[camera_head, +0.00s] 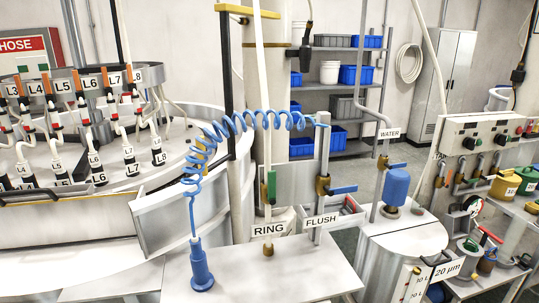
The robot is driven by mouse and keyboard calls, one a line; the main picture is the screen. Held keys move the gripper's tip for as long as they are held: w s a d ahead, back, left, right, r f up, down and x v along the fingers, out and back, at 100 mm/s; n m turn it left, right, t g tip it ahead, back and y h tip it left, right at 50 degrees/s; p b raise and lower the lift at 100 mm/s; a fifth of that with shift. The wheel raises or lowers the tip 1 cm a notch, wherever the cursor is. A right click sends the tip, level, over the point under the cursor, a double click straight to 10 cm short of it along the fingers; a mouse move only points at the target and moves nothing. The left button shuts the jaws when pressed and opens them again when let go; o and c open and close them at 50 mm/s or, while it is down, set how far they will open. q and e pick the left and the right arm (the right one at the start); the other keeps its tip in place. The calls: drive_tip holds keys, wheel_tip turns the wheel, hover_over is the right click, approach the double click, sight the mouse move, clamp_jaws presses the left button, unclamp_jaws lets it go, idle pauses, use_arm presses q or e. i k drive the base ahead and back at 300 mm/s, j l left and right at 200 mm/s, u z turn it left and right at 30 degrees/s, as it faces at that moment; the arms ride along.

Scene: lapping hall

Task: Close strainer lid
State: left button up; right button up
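A "20 µm" label (447,270) sits at the lower right, beside small grey fittings on a bench. Behind it is a round, open-looking housing with green on it (468,244), which may be the strainer. A round grey disc with a red part (472,204) stands tilted up above the housing. It may be the lid, but it is too small to tell lid from gauge. A red lever (490,232) is beside it. Neither of my grippers is in view.
A white tank (405,245) with a blue-topped fitting (396,187) stands left of the label. A blue coiled hose ends in a blue nozzle (201,268) on the front bench. A control panel (482,133) and yellow containers (505,184) are at right.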

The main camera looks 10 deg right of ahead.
sight(456, 224)
drive_tip(key=l+z, duration=0.35)
drive_tip(key=l, duration=0.2)
drive_tip(key=i+l+z, duration=0.15)
drive_tip(key=l+z, duration=0.45)
drive_tip(key=z, duration=0.2)
drive_tip(key=i+l+z, duration=0.15)
drive_tip(key=z, duration=0.2)
drive_tip(key=i+l+u, duration=0.1)
drive_tip(key=u, duration=0.3)
drive_tip(key=l+u, duration=0.2)
drive_tip(key=u, duration=0.25)
drive_tip(key=i+l+u, duration=0.1)
drive_tip(key=u, duration=0.3)
drive_tip(key=l, duration=0.1)
